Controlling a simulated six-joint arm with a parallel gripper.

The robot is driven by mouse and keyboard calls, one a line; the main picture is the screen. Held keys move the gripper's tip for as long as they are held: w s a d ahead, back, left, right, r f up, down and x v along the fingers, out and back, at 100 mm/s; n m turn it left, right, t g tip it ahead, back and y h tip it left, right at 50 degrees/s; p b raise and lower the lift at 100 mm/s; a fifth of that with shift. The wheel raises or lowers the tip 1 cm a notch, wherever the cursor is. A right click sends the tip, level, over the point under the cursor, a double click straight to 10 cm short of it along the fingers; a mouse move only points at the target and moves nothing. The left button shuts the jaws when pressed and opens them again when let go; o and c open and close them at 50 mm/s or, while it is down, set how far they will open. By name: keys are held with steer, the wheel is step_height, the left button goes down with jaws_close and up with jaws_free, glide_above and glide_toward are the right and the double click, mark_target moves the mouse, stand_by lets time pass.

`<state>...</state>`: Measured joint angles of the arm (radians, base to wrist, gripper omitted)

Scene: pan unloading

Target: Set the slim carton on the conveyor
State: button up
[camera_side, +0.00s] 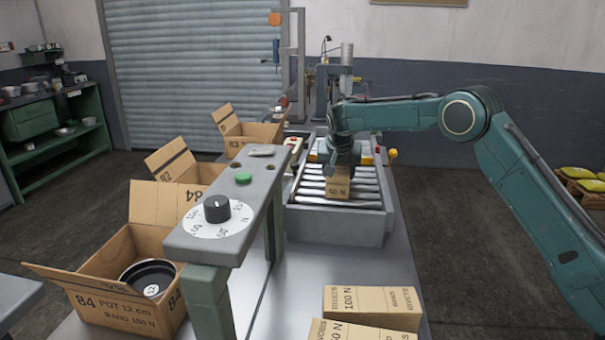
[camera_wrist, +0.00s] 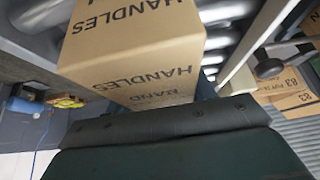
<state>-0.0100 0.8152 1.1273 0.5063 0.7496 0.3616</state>
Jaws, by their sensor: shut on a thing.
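The slim carton (camera_side: 337,186) is brown cardboard with "50 N" printed on the side facing the stand camera. It is upright, below my gripper (camera_side: 342,166), which is shut on it. The roller conveyor (camera_side: 330,226) is directly beneath, and the carton's bottom is at or just above the rollers; I cannot tell if it touches. In the wrist view the carton (camera_wrist: 138,45) fills the upper middle and shows the word "HANDLES" on two faces. The conveyor's rollers (camera_wrist: 228,12) show beside it. The fingertips are mostly hidden behind the carton and gripper body.
Two cartons (camera_side: 372,307) lie at the front of the table. A post-mounted panel with a dial (camera_side: 217,208) and green button stands left of the conveyor. Open boxes (camera_side: 112,262) line the left side, the nearest holding a dark pot (camera_side: 150,278). Rollers around the carton are clear.

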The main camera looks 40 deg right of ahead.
steer(key=shift+f, duration=0.55)
